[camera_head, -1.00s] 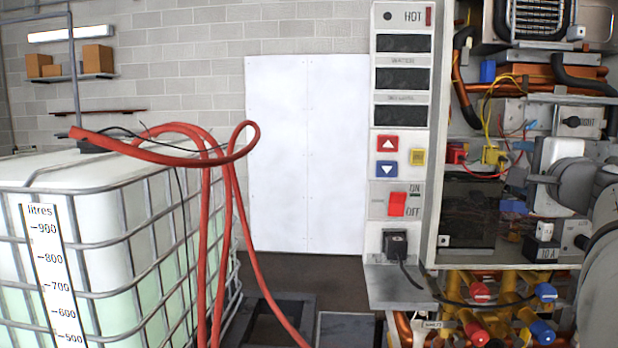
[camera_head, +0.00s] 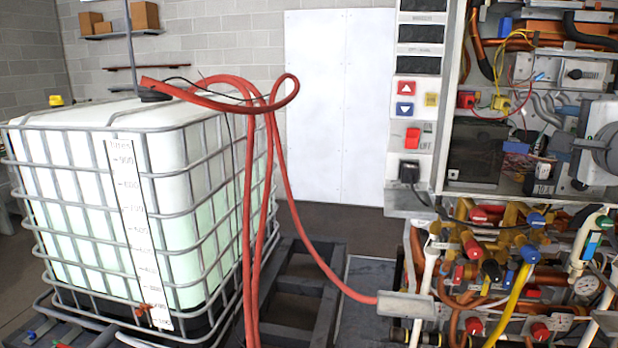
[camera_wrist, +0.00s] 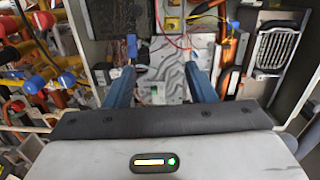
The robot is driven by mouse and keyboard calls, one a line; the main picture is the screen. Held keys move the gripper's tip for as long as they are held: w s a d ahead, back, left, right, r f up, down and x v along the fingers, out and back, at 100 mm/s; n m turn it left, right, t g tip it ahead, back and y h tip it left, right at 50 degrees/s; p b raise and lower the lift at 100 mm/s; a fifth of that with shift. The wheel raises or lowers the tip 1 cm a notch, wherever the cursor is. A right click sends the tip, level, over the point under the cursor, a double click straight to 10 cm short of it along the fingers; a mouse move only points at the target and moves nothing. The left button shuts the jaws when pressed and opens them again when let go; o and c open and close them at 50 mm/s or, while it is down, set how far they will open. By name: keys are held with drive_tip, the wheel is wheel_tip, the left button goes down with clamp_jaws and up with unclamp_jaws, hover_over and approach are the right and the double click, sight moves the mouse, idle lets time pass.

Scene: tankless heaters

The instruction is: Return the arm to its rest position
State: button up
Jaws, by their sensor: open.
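My gripper (camera_wrist: 161,70) shows in the wrist view, with two blue fingers spread apart and nothing between them. It points at the open heater cabinet (camera_wrist: 150,22), with a grey panel and wiring behind the fingers. Whether the fingertips are inside the cabinet I cannot tell. In the head view, grey rounded links of my arm (camera_head: 606,148) show at the right edge, in front of the cabinet interior.
A caged water tank (camera_head: 190,190) stands at left, with red hoses (camera_head: 277,150) looping from its top. A control panel (camera_head: 413,100) is beside the cabinet. Pipes and coloured valves (camera_head: 472,245) crowd the lower right. The white wall board (camera_head: 335,110) has open floor before it.

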drive_tip(key=a+f+n+g+y, duration=0.6)
drive_tip(key=a+f+n+g, duration=0.3)
drive_tip(key=a+f, duration=1.25)
drive_tip(key=s+a+f+n+g+h, duration=0.1)
drive_tip(key=s+a+f+n+g, duration=0.1)
drive_tip(key=s+f+n, duration=0.3)
drive_tip(key=s+a+f+n+g+h, duration=0.1)
drive_tip(key=s+a+f+n+g, duration=0.2)
drive_tip(key=s+f+n, duration=0.2)
drive_tip(key=s+f, duration=0.3)
drive_tip(key=f, duration=0.2)
drive_tip(key=shift+s+a+n+h, duration=0.3)
drive_tip(key=shift+s, duration=0.05)
drive_tip(key=shift+r, duration=0.1)
